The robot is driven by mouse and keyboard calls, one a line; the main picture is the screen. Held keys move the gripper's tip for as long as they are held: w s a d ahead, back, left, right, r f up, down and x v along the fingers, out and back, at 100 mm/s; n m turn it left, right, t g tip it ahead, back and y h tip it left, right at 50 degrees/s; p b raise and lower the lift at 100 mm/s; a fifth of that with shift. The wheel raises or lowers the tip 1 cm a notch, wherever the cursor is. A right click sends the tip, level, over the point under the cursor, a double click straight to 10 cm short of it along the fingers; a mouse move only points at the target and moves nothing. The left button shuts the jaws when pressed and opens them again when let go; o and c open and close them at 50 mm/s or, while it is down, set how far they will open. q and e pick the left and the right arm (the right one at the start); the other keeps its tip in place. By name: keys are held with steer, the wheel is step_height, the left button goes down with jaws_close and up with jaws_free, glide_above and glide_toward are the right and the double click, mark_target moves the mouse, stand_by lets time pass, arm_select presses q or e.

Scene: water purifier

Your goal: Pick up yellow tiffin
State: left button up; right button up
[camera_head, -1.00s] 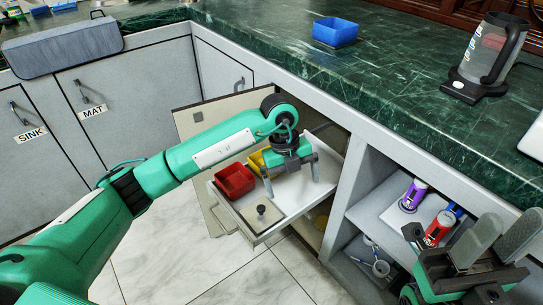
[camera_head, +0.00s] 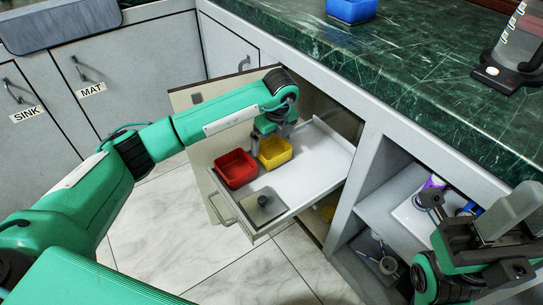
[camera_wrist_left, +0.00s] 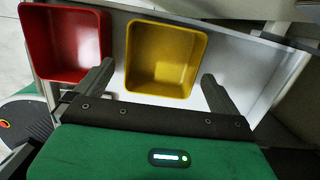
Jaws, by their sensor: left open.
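The yellow tiffin (camera_head: 276,153) is an open square box in the pulled-out white drawer, right of a red box (camera_head: 236,169). My left gripper (camera_head: 268,139) is open at the tiffin's far side, and part of it hides the far rim. In the left wrist view the yellow tiffin (camera_wrist_left: 165,57) looks empty. There my open left fingers (camera_wrist_left: 156,84) point toward it, one tip on each side of its near part. I cannot tell whether they touch it. My right gripper (camera_head: 513,222) is open and empty at the right, in front of the shelves.
The drawer (camera_head: 318,158) also holds a grey lidded box (camera_head: 263,205) near its front. An open cabinet door (camera_head: 196,135) stands behind my left arm. The green counter (camera_head: 420,70) lies above, with a blue box (camera_head: 351,10). The drawer's right part is bare.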

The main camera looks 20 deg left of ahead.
mark_target(271, 155)
arm_select(q)
steer(key=shift+w+a+f+b, duration=0.15)
steer(key=shift+f+b, duration=0.25)
steer(key=shift+f, duration=0.4)
steer(key=shift+w+a+f+b, duration=0.15)
steer(key=shift+f+b, duration=0.2)
steer(key=shift+f, duration=0.45)
steer(key=shift+w+a+f+b, duration=0.15)
steer(key=shift+f+b, duration=0.25)
steer(key=shift+f, duration=0.4)
steer(key=shift+d+f, duration=0.1)
steer(key=shift+f, duration=0.1)
steer(key=c, duration=0.8)
